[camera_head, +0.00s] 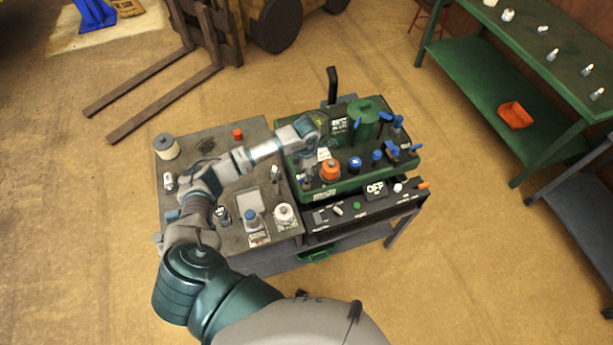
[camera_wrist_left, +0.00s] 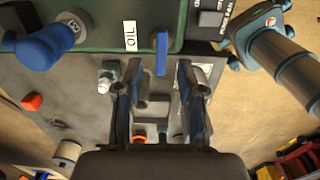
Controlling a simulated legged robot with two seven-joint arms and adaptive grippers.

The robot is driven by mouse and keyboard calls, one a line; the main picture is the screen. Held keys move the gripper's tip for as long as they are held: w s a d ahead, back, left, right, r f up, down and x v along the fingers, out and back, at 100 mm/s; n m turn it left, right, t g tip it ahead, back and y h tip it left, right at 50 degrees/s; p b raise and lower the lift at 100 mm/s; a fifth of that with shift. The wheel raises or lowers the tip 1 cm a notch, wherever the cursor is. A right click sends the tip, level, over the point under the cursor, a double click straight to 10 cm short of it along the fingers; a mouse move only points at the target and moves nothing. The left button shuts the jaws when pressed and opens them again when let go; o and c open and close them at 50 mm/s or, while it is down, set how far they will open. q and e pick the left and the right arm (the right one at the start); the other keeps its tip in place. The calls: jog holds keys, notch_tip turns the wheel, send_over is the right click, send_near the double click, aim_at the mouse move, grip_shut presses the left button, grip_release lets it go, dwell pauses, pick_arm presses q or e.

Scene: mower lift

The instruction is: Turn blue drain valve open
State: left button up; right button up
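In the left wrist view a flat blue valve handle (camera_wrist_left: 161,52) hangs from the edge of the green machine, beside a white OIL label (camera_wrist_left: 130,36). My left gripper (camera_wrist_left: 158,97) is open, its two fingers apart on either side of the line of the handle. Nothing is between the fingertips, and the handle appears just beyond them; whether they touch it cannot be told. In the head view my left arm reaches over the bench to the left end of the green machine (camera_head: 345,183). The gripper is small there and the handle cannot be made out. My right gripper is not in view.
A large blue knob (camera_wrist_left: 45,45) is left of the handle in the wrist view. The machine top carries an orange cap (camera_head: 329,171) and a green tank (camera_head: 366,118). The grey bench (camera_head: 180,147) holds a spool (camera_head: 166,147) and small parts. A green shelf (camera_head: 480,88) stands right.

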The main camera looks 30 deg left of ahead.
pick_arm(q)
notch_tip(320, 180, down, 5)
dwell(0.3)
jog(key=shift+c, duration=0.2)
grip_shut()
